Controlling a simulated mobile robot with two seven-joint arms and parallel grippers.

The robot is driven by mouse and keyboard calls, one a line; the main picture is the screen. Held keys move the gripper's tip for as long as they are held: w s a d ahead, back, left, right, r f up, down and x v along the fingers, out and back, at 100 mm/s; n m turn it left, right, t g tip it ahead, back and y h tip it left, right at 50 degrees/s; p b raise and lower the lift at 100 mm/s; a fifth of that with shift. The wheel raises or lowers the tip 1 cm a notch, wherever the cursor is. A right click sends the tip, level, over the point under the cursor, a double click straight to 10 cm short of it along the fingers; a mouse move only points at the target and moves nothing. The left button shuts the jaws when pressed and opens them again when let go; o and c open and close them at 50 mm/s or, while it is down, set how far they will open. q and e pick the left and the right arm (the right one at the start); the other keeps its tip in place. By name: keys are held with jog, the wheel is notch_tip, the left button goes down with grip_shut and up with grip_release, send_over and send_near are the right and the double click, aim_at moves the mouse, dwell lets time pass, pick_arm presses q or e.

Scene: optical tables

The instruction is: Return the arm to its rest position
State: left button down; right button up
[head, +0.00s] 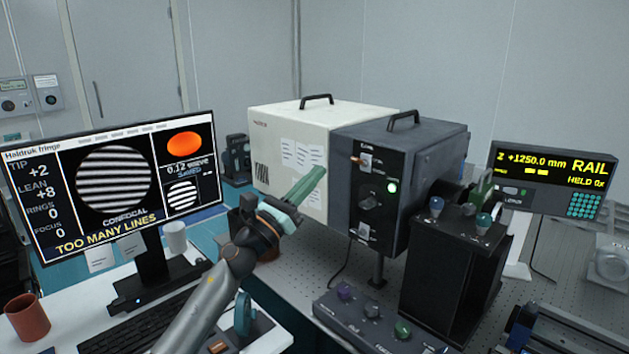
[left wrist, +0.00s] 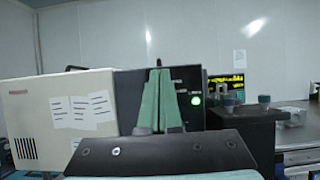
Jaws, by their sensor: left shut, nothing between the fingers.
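My left arm comes in from the bottom of the head view. My left gripper (head: 307,186) is raised in front of the cream and dark grey instrument box (head: 397,145), its green fingers pointing up and to the right. The fingers are together with nothing between them. In the left wrist view the left gripper (left wrist: 158,75) shows as two green fingers side by side, in front of the box's dark panel (left wrist: 128,92) with its lit green lamp (left wrist: 196,100). I cannot tell the exact gap between fingers and box. My right gripper is not in view.
A monitor (head: 112,185) reading "TOO MANY LINES" stands at left, with a keyboard (head: 140,325), a brown mug (head: 27,317) and a white mug (head: 175,237). A knob box (head: 375,322), a black stand (head: 452,270) and a rail display (head: 548,180) are at right.

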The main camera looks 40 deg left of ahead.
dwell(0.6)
pick_arm(q)
jog(key=s+d+f+n+g+y+p, duration=0.1)
jog(key=s+d+f+n+g, duration=0.3)
jog(key=f+n, duration=0.85)
jog(key=s+d+f+n+g+y, duration=0.25)
jog(key=d+f+n, duration=0.45)
jog(key=f, duration=1)
jog(key=s+d+f+n+g+h, duration=0.1)
jog(key=s+d+f+n+g, duration=0.2)
jog(key=s+d+f+n, duration=0.4)
jog(key=s+d+f+n+g+h+p, duration=0.1)
jog(key=s+d+f+n+g+h, duration=0.1)
jog(key=s+d+f+n+g, duration=0.2)
jog(key=s+d+f+n, duration=0.3)
jog(key=s+f, duration=0.3)
jog(key=s, duration=0.2)
jog(key=shift+s+d+n, duration=0.2)
jog(key=shift+n, duration=0.55)
jog(key=shift+g+h, duration=0.25)
